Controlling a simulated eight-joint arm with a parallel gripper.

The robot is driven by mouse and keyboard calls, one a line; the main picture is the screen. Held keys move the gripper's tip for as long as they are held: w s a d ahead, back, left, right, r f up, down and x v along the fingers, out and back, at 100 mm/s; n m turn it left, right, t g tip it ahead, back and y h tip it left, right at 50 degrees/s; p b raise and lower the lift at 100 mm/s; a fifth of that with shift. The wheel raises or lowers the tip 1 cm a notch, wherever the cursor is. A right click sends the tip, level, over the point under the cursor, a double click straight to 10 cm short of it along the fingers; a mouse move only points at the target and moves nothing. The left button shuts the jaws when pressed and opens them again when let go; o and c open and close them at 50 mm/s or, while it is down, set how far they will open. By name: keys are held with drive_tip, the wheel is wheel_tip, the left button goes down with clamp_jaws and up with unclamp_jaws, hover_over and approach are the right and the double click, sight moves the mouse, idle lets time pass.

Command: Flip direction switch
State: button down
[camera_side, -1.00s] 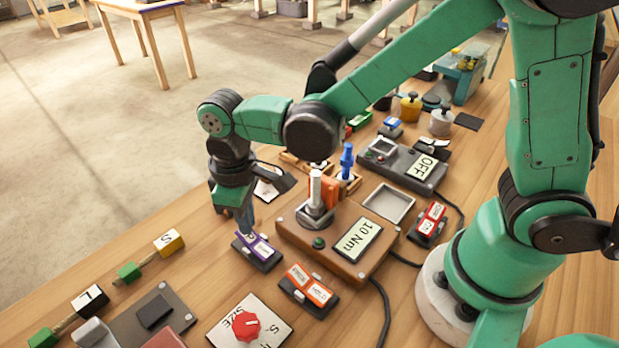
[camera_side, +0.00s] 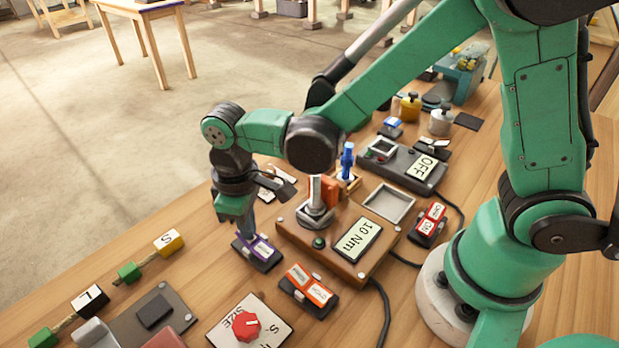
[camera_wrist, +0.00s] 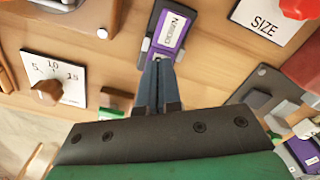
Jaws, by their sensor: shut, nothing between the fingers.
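A purple rocker switch (camera_side: 260,250) on a dark base sits on the wooden bench in front of the torque box. In the wrist view the purple switch (camera_wrist: 166,38) shows a white label whose print I cannot read surely. My gripper (camera_side: 241,231) points down at the switch's left end and hides part of it. In the wrist view my gripper's blue-grey fingers (camera_wrist: 159,68) are shut together, empty, with their tips at the near end of the switch. I cannot tell whether they touch it, nor which way the rocker is tipped.
An orange switch (camera_side: 308,290) and a red switch (camera_side: 430,221) stand nearby. The brown box marked 10 Nm (camera_side: 340,240) rises just right of my gripper, with an upright metal lever (camera_side: 315,195). A red SIZE knob (camera_side: 246,326) is at the front.

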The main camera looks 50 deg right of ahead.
drive_tip(key=shift+f, duration=0.5)
drive_tip(key=shift+r, duration=3.55)
drive_tip(key=shift+d, duration=0.1)
drive_tip(key=s+d+r+m+t, duration=0.1)
drive_tip(key=d+m+t, duration=0.1)
drive_tip(key=d, duration=0.2)
drive_tip(key=s+d+r+m+t, duration=0.1)
drive_tip(key=d+m+t, duration=0.1)
drive_tip(key=d, duration=0.2)
drive_tip(key=s+d+r+m+t, duration=0.1)
drive_tip(key=d+r+m+t, duration=0.1)
drive_tip(key=d+t, duration=0.1)
drive_tip(key=shift+s+d, duration=0.2)
drive_tip(key=shift+d, duration=0.25)
drive_tip(key=shift+s+d, duration=0.2)
drive_tip(key=shift+d, duration=0.25)
